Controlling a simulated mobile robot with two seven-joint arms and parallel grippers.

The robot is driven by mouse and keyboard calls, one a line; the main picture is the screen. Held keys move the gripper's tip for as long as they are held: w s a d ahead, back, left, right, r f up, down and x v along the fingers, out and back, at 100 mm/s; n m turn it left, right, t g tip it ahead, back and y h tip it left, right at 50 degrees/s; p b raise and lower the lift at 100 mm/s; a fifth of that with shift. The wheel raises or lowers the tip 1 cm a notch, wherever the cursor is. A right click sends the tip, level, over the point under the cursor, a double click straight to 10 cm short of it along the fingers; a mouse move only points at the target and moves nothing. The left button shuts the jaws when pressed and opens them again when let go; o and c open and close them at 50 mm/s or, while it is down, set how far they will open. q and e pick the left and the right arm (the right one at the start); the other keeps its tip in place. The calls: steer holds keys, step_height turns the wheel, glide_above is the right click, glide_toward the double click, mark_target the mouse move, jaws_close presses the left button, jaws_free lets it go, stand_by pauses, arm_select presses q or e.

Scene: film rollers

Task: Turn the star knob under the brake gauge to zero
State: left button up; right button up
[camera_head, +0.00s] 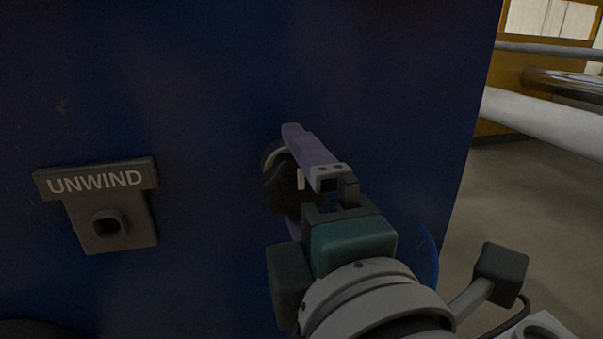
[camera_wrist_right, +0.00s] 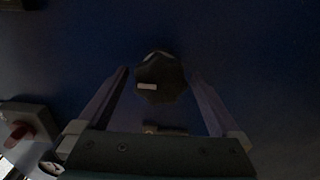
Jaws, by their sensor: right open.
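A black star knob (camera_head: 277,190) with a white mark sits on the dark blue panel. It also shows in the right wrist view (camera_wrist_right: 160,80), with its white mark lying roughly level across the face. My right gripper (camera_head: 291,180) is open at the knob, one finger above it and the other, mostly hidden, below. In the wrist view the fingers of this gripper (camera_wrist_right: 159,76) stand on either side of the knob, with a gap visible at each side. No gauge shows in either view. My left gripper is not in view.
A grey UNWIND plate (camera_head: 95,181) with a square socket-like piece below it is on the panel to the left. In the wrist view a grey box with a red part (camera_wrist_right: 20,130) is at the left. Pale rollers (camera_head: 545,120) lie beyond the panel's right edge.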

steer(key=b+v, duration=0.2)
steer(key=v, duration=0.8)
steer(key=shift+b, duration=0.35)
